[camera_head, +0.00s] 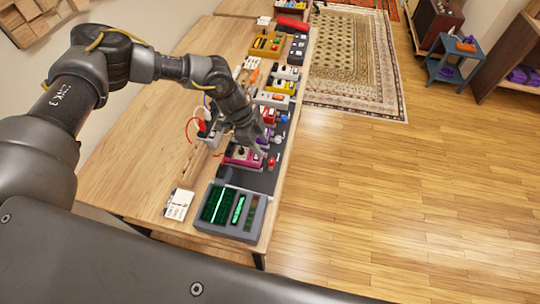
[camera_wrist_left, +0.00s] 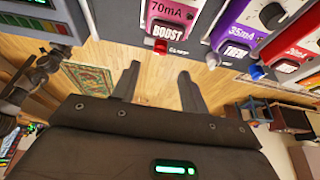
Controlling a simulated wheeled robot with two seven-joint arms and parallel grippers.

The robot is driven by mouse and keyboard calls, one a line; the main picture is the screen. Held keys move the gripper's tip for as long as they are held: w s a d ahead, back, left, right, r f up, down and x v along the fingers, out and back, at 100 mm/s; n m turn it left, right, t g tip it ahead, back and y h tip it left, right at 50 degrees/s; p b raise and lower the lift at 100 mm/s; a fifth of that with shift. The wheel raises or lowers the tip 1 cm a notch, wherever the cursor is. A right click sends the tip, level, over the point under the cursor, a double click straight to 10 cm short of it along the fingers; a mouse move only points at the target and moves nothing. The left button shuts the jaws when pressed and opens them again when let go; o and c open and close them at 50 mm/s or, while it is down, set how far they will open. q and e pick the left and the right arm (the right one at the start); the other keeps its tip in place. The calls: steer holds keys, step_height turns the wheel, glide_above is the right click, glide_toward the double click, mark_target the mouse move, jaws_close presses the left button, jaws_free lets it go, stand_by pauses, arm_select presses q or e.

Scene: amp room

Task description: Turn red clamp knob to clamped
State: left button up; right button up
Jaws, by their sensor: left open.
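The red clamp knob (camera_wrist_left: 161,47) sits on the front edge below the pink pedal labelled BOOST (camera_wrist_left: 168,18) in the left wrist view. In the head view the red knob (camera_head: 271,161) shows at the right end of the pink pedal (camera_head: 238,156). My left gripper (camera_wrist_left: 160,85) is open and empty, its two fingers apart. The knob lies beyond the fingertips, roughly in line with the gap; I see no contact. In the head view my left gripper (camera_head: 259,150) is over the pedal row and partly hides the pedals. My right gripper is not in view.
A purple TREM pedal (camera_wrist_left: 237,36) with a blue knob (camera_wrist_left: 257,72) is beside the pink one. Several more pedals line the wooden table (camera_head: 140,150). A grey unit with green displays (camera_head: 231,212) stands at the near end. The floor right of the table is clear.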

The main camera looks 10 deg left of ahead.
mark_target(271, 159)
arm_select(q)
steer(key=p+x, duration=0.1)
steer(key=x, duration=0.7)
steer(key=shift+d+p, duration=0.1)
steer(key=shift+p, duration=0.25)
